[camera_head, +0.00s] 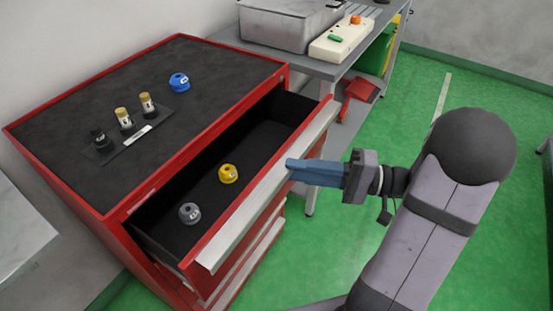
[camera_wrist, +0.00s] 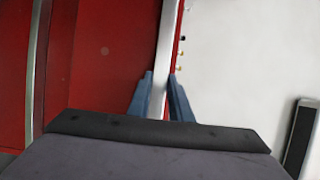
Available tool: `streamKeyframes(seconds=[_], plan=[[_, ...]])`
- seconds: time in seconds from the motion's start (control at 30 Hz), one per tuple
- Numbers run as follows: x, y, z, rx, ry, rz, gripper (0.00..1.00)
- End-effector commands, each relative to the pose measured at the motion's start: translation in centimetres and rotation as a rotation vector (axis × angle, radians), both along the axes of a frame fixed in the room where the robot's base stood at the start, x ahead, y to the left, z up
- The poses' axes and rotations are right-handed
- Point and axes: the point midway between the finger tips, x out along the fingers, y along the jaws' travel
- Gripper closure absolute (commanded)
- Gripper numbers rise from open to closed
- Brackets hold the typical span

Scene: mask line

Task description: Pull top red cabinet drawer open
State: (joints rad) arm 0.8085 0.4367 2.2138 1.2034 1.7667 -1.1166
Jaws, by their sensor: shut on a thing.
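The red cabinet (camera_head: 118,226) stands at the left with a black top. Its top drawer (camera_head: 262,143) is pulled well out, and its dark inside shows. A pale metal handle strip (camera_head: 262,189) runs along the drawer's front edge. My gripper (camera_head: 290,167) is at this strip, right of its middle, with blue fingers. In the wrist view the fingers (camera_wrist: 161,90) are on either side of the pale strip (camera_wrist: 167,55) and shut on it. The fingertips are partly hidden in the head view.
A yellow knob-like part (camera_head: 228,173) and a grey one (camera_head: 190,212) lie in the drawer. A blue part (camera_head: 179,82) and several small bottles stand on the cabinet top. A grey bench (camera_head: 335,68) with a metal box is behind. Green floor is free at the right.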

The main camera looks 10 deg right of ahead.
Motion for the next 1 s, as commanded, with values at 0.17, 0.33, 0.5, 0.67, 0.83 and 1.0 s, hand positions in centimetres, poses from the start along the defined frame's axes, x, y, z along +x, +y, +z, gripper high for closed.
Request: streamKeyframes(seconds=[0.17, 0.33, 0.5, 0.67, 0.83, 1.0], plan=[[-1.8, -1.8, -0.5, -0.008, 0.01, -0.003, 1.0], [-2.6, -2.5, -0.5, -0.009, 0.01, 0.0, 1.0], [-2.8, -2.7, -0.5, -0.008, 0.011, 0.003, 1.0], [-2.8, -2.6, -0.5, -0.008, 0.011, 0.004, 1.0], [-2.7, -2.6, -0.4, -0.007, 0.009, 0.004, 0.66], [-2.7, -2.6, -0.3, -0.006, 0.007, 0.003, 0.66]])
